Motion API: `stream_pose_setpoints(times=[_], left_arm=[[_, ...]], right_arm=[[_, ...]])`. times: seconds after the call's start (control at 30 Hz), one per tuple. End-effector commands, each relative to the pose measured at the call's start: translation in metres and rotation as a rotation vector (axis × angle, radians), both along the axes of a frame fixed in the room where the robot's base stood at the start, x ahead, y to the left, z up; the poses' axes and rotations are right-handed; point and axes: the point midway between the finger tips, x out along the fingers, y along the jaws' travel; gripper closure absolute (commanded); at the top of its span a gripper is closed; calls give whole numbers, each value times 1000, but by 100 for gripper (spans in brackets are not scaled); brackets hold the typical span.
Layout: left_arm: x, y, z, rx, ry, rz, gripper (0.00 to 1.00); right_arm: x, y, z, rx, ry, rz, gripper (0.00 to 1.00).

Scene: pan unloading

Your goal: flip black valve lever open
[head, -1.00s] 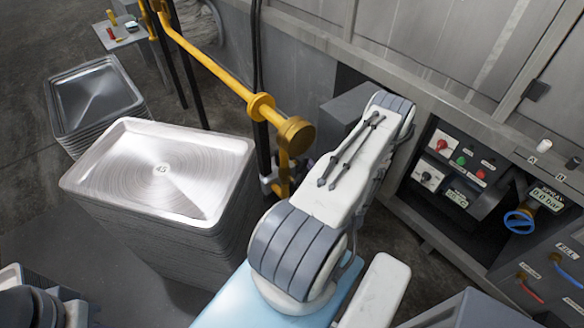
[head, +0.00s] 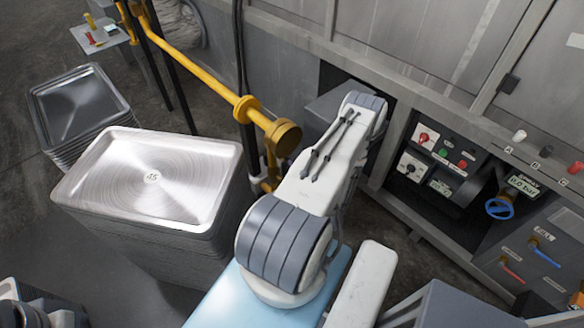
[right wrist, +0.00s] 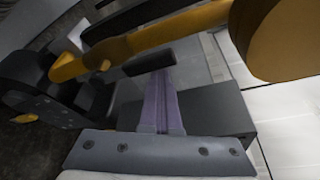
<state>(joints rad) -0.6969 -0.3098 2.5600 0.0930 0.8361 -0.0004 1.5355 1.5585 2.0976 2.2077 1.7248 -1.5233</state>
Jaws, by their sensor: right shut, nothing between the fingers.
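A small black-topped lever (head: 546,152) stands on the ledge at the right of the head view, between a white one (head: 519,135) and a red one (head: 575,168). The letters A, B and C mark that ledge. The black lever looks small and its position is hard to read. My right gripper (right wrist: 157,78) shows in the right wrist view with its fingers together and empty. A short black bar lies at its tip; I cannot tell whether it is part of the fingers. In the head view my right arm hides the gripper.
A yellow pipe (head: 210,80) with a round end passes left of my right arm and close across the right wrist view (right wrist: 150,40). Metal pans (head: 110,190) are stacked at left. A control panel with a blue handwheel (head: 499,208) is at right.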

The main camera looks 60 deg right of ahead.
Motion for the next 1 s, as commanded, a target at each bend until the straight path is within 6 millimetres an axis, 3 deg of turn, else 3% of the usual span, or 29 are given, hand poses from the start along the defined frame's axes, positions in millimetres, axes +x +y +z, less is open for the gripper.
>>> stream_pose_setpoints(times=[0.03,0.37,0.67,0.8,1.0], left_arm=[[0,0,0,0,0,0,100],[0,0,0,0,0,0,100],[0,0,-8,0,0,0,100],[0,0,-4,0,0,0,100],[0,0,-3,0,0,0,100]], right_arm=[[4,7,1,12,-8,18,100],[4,6,0,14,-6,19,100],[-7,-35,-2,4,1,7,100],[-37,-12,-1,10,-1,-1,100],[-65,10,-1,6,-1,4,100]])
